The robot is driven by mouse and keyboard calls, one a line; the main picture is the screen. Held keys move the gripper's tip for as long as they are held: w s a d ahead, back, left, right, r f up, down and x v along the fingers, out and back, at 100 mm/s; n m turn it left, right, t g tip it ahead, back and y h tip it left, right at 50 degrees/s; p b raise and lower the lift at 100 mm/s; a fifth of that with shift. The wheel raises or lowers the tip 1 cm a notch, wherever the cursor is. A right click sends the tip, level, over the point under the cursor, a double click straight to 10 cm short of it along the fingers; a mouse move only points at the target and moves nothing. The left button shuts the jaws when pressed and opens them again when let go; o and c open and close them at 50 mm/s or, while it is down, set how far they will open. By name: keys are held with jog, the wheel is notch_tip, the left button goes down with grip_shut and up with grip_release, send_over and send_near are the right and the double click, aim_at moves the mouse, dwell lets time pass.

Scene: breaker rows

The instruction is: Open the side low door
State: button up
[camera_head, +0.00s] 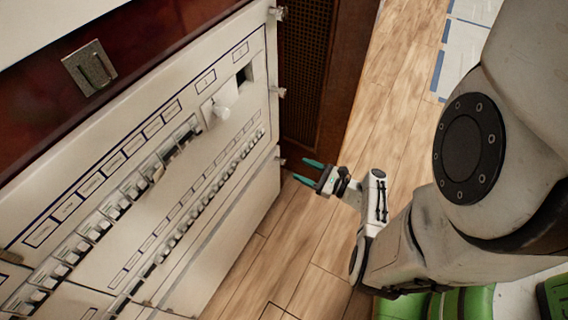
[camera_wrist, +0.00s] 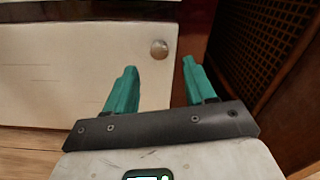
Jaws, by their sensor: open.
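The low door is a plain white panel (camera_head: 232,228) at the bottom of the breaker cabinet, and it looks closed. Its round metal knob (camera_head: 281,160) sticks out near the right edge. In the wrist view the door (camera_wrist: 60,75) fills the upper left, with the knob (camera_wrist: 159,49) at its upper right. My gripper (camera_head: 303,171) is open and empty, with teal fingers pointing toward the cabinet just right of the knob. In the wrist view my gripper (camera_wrist: 159,66) has the knob showing between and beyond its fingertips, apparently apart from both.
Above the low door is a white breaker panel (camera_head: 215,155) with rows of switches and more knobs (camera_head: 279,92) on its right edge. A dark wood cabinet side with a woven grille (camera_head: 305,50) stands to the right. Wooden floor (camera_head: 385,90) is open beyond my arm.

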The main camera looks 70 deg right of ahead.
aim_at(284, 161)
jog(key=b+x, duration=0.1)
jog(key=x, duration=0.7)
jog(key=shift+b, duration=0.35)
jog(key=shift+c, duration=0.4)
grip_shut()
